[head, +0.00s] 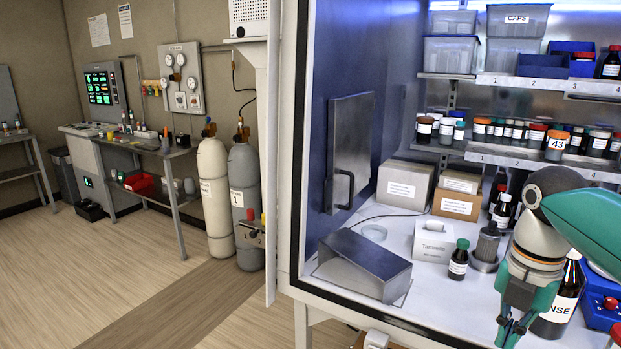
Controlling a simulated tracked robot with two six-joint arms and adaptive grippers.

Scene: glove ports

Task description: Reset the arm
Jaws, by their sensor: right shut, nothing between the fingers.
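My right arm comes in from the right edge of the head view, inside the blue-walled cabinet. Its gripper (511,335) points down over the white work surface (360,215), close to the front edge, and is shut with nothing held. A dark brown bottle (556,304) with a white label ending in "NSE" stands just right of the gripper, partly hidden by the arm. I cannot tell whether they touch. My left arm and gripper are not in view.
A small bottle with a green cap (459,260), a white tissue box (432,240) and a metal cover (363,264) stand left of the gripper. Cardboard boxes (405,185) and shelves of jars (540,153) are behind. A blue device (600,299) is at right. Gas cylinders (214,192) stand outside.

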